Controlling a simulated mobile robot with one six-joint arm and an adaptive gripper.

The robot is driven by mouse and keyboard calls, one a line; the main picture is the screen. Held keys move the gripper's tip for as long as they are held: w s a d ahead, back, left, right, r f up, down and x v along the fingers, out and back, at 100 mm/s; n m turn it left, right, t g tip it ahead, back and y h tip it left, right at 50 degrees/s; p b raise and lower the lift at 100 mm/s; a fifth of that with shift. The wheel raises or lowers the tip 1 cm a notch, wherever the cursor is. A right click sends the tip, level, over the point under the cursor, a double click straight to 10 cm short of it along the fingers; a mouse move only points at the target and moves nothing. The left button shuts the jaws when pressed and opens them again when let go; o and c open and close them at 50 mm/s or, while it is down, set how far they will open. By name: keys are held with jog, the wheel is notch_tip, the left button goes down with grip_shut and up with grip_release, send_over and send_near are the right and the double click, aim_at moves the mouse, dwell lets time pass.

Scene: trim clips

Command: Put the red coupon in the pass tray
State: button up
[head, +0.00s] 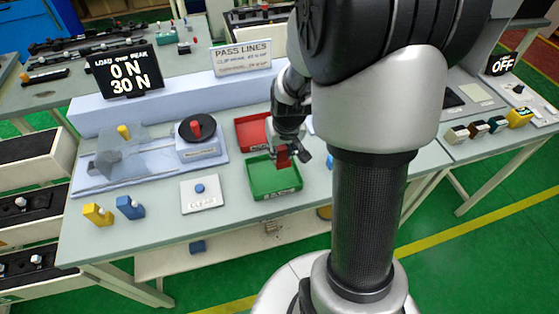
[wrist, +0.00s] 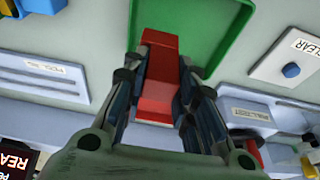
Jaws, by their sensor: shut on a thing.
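My gripper (head: 290,156) is shut on the red coupon (head: 282,159), which hangs from the fingers above the back right part of the green tray (head: 257,178). The tray has a front label too small to read; I take it as the pass tray. Its inside looks empty where it shows. In the wrist view the coupon (wrist: 158,46) stands between the finger pads, with the green tray (wrist: 208,40) beyond it. From these views I cannot tell how high the coupon is above the tray floor.
A red tray (head: 247,134) sits just behind the green one, partly hidden by my gripper. A CLEAR button plate (head: 201,193) lies left of the green tray. A test stand with a black disc (head: 190,131) is farther left. Yellow (head: 97,214) and blue (head: 130,207) blocks stand at the front left.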

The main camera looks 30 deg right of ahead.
aim_at(281, 160)
jog(key=shift+f+b, duration=0.75)
jog(key=shift+f, duration=1.5)
jog(key=shift+f, duration=0.2)
jog(key=o, duration=1.1)
jog(key=shift+c, duration=0.2)
jog(key=shift+r, duration=0.15)
